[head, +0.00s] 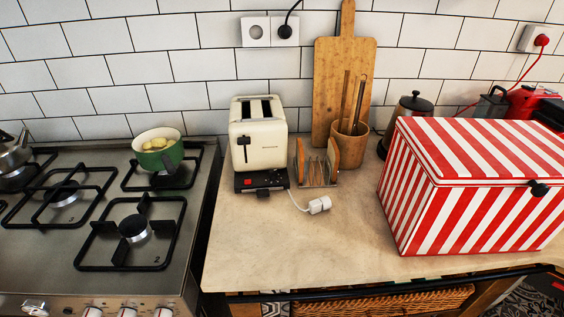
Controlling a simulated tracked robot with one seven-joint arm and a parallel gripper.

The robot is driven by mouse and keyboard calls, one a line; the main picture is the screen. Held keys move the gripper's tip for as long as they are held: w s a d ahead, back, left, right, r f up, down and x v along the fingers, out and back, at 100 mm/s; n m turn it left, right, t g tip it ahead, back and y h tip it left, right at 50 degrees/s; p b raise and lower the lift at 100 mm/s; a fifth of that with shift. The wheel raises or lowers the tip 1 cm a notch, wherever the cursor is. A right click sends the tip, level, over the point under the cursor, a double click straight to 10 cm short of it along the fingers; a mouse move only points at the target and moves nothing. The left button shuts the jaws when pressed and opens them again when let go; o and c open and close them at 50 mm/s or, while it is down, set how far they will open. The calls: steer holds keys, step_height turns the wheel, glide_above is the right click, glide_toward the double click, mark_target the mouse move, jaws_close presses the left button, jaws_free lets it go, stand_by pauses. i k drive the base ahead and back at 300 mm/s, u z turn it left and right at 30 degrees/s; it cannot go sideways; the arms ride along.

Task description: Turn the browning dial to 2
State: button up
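A cream toaster (258,142) stands upright on the counter, right of the stove. Its two top slots look dark and a dark lever sits on its front. Its black base (241,181) has small red and white marks along the front. A small dark piece (263,194) juts out at the front of the base; I cannot tell whether it is the browning dial. No dial number or pointer can be read. A white cord runs from the toaster to a loose white plug (319,205) on the counter. My gripper is not in view.
A toast rack (318,170) stands close right of the toaster, before a wooden utensil pot (349,142) and cutting board (344,80). A red-striped box (470,190) fills the right. A green pot (158,150) sits on the stove (60,245). The front counter (290,245) is clear.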

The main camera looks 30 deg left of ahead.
mark_target(273, 174)
steer(key=u, duration=0.1)
steer(key=k, duration=1)
steer(key=u, duration=0.55)
steer(key=i, duration=1)
steer(key=z, duration=0.1)
